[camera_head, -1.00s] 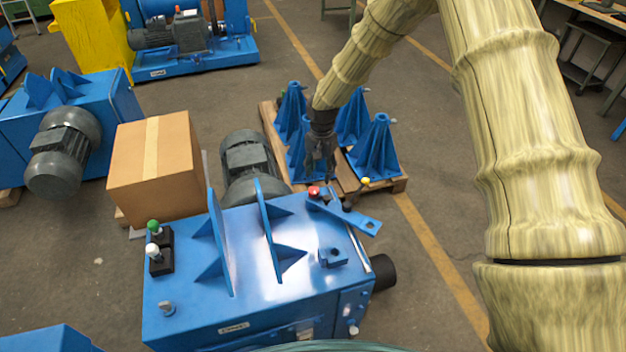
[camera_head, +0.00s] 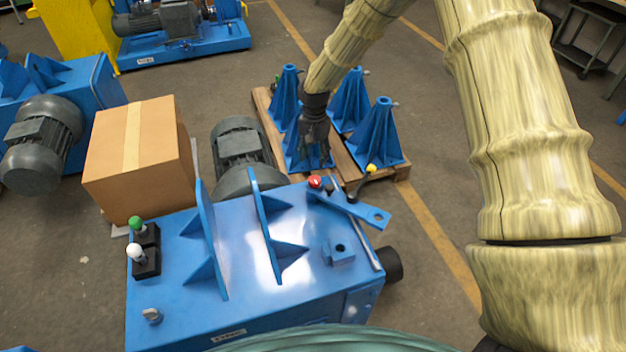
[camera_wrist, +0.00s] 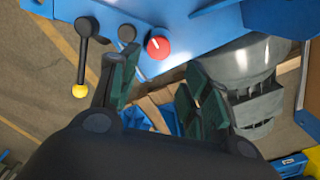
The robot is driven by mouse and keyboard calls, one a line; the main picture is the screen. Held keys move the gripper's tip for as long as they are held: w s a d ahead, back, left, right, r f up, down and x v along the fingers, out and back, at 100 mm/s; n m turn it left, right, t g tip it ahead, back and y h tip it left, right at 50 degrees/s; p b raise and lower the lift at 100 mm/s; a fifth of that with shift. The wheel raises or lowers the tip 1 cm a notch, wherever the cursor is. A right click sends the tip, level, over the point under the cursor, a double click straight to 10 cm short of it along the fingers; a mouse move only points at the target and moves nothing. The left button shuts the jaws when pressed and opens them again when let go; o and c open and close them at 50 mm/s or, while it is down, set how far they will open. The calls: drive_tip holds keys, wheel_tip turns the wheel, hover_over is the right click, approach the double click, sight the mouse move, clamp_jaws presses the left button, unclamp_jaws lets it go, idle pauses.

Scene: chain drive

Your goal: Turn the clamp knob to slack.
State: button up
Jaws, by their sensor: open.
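A red round knob (camera_head: 315,182) with a white pointer line sits at the far edge of the blue machine housing (camera_head: 235,310). In the wrist view the red knob (camera_wrist: 158,46) is beyond and between my finger tips, its white line pointing up and left. My gripper (camera_head: 319,164) hangs just behind the knob in the head view, pointing down. In the wrist view my gripper (camera_wrist: 158,88) has its two dark green fingers spread with a gap between them. Nothing is held, and the fingers look apart from the knob.
A black lever with a yellow ball (camera_wrist: 79,91) stands left of the fingers in the wrist view, with a dark round knob (camera_wrist: 127,34) beside it. A blue arm plate (camera_head: 352,210) and a grey motor (camera_head: 240,155) flank the red knob. Blue cones stand on a pallet (camera_head: 398,171) behind.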

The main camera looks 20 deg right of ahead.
sight(315, 179)
drive_tip(key=shift+f+p, duration=1.55)
drive_tip(key=shift+f, duration=3.8)
drive_tip(key=c, duration=0.7)
